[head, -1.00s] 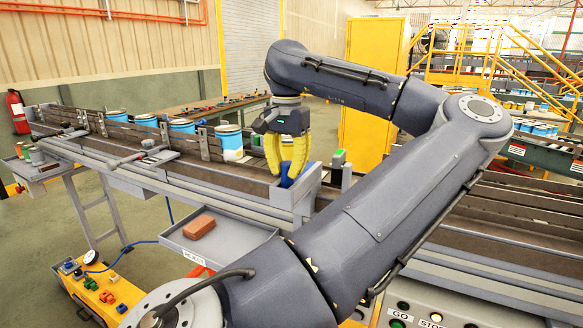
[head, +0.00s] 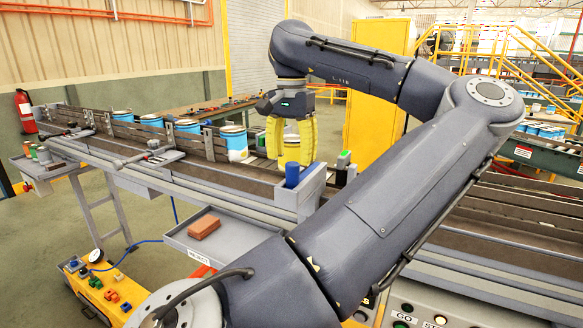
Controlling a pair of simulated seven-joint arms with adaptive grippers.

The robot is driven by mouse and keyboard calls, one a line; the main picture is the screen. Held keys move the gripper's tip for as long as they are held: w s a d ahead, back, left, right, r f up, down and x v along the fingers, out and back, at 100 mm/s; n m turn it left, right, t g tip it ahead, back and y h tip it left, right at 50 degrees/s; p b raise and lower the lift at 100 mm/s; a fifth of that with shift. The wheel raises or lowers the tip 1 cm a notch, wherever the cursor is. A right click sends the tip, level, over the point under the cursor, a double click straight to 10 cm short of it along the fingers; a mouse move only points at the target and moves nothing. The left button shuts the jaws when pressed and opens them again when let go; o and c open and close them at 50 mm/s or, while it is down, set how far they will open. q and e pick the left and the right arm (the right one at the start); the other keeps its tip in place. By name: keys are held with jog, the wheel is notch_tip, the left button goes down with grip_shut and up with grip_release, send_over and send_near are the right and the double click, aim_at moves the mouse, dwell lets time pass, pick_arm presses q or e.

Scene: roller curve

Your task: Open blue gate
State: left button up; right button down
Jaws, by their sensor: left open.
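The blue gate part (head: 292,176) is a short upright blue piece in a grey bracket at the near side of the conveyor (head: 215,170). My left gripper (head: 291,160) is open, with its yellow fingers pointing down. The fingertips are around the height of the blue piece's top in the picture, one to each side; the depth between them is hard to tell. A yellowish can shows between the fingers. Whether the gate is open or shut cannot be told. My right gripper is not in view.
Several blue-and-white cans (head: 233,142) stand in a row on the conveyor, left of the gripper. A grey reject tray (head: 222,240) holds a red brick (head: 204,227) in front. A button panel (head: 420,315) is at the bottom right.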

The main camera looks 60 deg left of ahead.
pick_arm(q)
notch_tip(320, 180, up, 8)
jog(key=shift+r, duration=0.15)
dwell(0.3)
dwell(0.3)
